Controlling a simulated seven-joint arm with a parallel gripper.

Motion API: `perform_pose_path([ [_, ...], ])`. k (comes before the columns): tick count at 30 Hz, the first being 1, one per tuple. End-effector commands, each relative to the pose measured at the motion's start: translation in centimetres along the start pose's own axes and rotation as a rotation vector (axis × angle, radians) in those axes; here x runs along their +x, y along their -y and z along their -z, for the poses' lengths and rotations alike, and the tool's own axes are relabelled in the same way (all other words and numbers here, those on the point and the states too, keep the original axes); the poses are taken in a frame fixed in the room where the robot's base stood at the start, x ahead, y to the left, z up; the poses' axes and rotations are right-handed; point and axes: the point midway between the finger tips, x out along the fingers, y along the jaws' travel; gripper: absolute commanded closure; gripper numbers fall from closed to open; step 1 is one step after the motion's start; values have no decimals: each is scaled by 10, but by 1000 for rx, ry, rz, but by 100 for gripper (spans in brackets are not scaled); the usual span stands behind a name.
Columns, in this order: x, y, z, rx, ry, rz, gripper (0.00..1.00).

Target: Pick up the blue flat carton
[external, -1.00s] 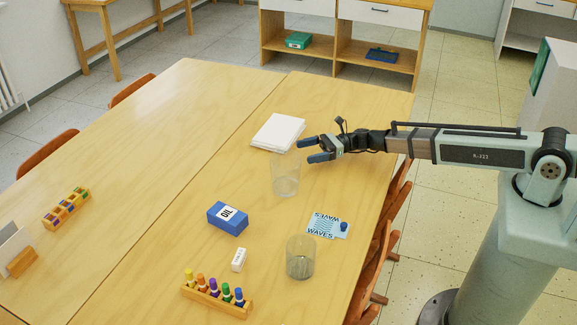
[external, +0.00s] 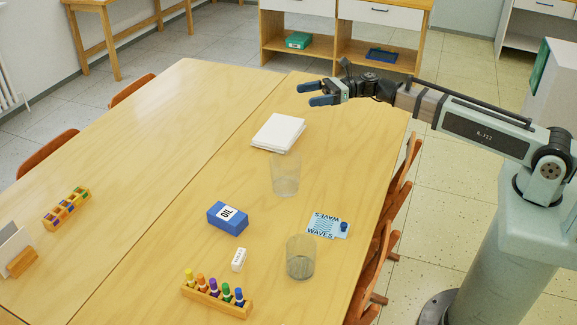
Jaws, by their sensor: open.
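A blue flat carton (external: 228,218) with a white label reading "OIL" lies on the wooden table, left of the two clear glasses. My gripper (external: 309,94) is open and empty, its two dark blue fingers pointing left. It is raised above the far right part of the table, well behind the carton in the picture and not touching it. The carton is fully in view and nothing covers it.
A clear glass (external: 285,175) and another glass (external: 300,257) stand right of the carton. A "WAVES" booklet (external: 324,226), white eraser (external: 239,260), rack of colored bottles (external: 217,298) and white paper stack (external: 277,132) lie around. The table's left part is mostly clear.

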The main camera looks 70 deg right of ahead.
Motion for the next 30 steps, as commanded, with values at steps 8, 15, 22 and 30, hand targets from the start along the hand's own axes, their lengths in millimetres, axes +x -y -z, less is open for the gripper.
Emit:
perform_pose_path([
  [8, 76, -26, 19, -320, -172, -216, 6],
  [15, 151, -61, 40, -702, -350, -506, 6],
  [22, 224, -98, 54, -1132, -537, -894, 6],
  [30, 280, -130, 42, -1489, -704, -1306, 6],
])
